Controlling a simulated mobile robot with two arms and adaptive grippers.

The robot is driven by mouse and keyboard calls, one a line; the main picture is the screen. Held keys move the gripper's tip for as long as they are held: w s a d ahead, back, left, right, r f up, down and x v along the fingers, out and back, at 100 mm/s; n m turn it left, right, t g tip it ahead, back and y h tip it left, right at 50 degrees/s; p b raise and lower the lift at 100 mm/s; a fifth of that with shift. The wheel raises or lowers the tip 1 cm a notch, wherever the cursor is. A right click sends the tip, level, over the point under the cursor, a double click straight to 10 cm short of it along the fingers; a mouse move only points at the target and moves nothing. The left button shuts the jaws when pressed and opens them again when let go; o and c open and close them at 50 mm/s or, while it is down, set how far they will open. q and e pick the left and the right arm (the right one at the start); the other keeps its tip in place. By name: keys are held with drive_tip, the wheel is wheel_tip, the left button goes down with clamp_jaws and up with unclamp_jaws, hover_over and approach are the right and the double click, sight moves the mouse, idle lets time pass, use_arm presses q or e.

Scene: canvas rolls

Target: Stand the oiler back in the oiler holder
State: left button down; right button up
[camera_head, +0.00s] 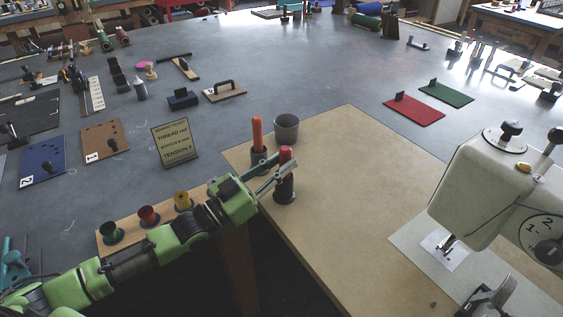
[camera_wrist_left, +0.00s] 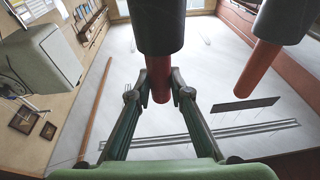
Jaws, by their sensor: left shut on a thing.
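My left gripper (camera_head: 283,170) is shut on an upright red cylinder (camera_head: 286,153) with a dark lower part (camera_head: 285,190), at the left edge of the tan board. I take this for the oiler; I cannot tell whether the dark part is its body or a holder around it. In the left wrist view the fingertips (camera_wrist_left: 160,86) close on the red part (camera_wrist_left: 160,97) beside the dark part (camera_wrist_left: 158,32). Just behind stands an orange-red stick (camera_head: 257,132) in a dark cup (camera_head: 258,157). My right gripper is not in view.
A grey cup (camera_head: 286,128), seemingly empty, stands close behind. A sign (camera_head: 175,142) and a wooden rack of spools (camera_head: 149,216) are to the left. A white sewing machine (camera_head: 480,185) stands at the right. The middle of the tan board (camera_head: 350,170) is clear.

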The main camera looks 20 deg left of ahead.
use_arm(q)
drive_tip(key=c, duration=1.8)
unclamp_jaws()
drive_tip(key=v, duration=1.2)
drive_tip(key=shift+d, duration=0.1)
